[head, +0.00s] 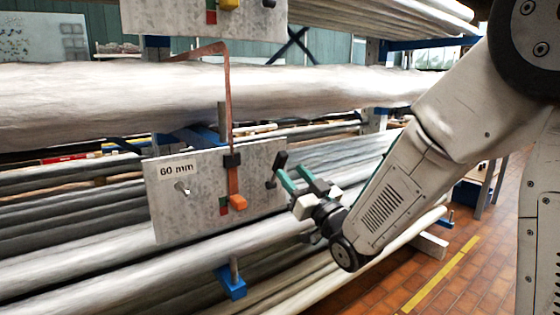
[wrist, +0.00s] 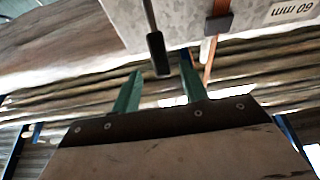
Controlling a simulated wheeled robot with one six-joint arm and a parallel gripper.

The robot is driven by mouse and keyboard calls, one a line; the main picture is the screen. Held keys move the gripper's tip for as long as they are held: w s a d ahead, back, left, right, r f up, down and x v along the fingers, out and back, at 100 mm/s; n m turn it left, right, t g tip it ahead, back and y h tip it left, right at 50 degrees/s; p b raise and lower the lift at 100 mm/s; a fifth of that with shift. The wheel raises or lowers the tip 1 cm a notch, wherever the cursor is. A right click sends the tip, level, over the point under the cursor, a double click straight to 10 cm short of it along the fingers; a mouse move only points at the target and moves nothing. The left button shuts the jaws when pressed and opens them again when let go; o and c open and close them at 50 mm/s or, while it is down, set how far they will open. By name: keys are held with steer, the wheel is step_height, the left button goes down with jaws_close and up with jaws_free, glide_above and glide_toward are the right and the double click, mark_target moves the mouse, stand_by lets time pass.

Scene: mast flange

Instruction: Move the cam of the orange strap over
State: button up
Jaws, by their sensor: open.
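A grey plate (head: 200,210) marked "60 mm" carries the orange strap (head: 228,100), which hangs down its front through a black clamp (head: 232,161). An orange block (head: 237,203) sits at the strap's lower end, beside a red and green mark (head: 223,206). A black-ended lever (head: 281,160) stands at the plate's right edge; its black grip (wrist: 158,55) shows in the wrist view. I cannot tell which part is the cam. My gripper (head: 291,171) is open, its green fingers just right of the plate. In the wrist view the grip appears between the fingertips (wrist: 160,72); contact is unclear.
A similar plate (head: 170,18) with a yellow block hangs above. Long wrapped bundles (head: 90,100) lie on racks behind the plate. A blue bracket (head: 231,284) is below it. Tiled floor (head: 400,290) with a yellow line is clear at lower right.

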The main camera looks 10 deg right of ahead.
mark_target(284, 163)
steer(key=x, duration=0.6)
steer(key=shift+w+a+r, duration=0.1)
steer(key=shift+w, duration=0.15)
jaws_close()
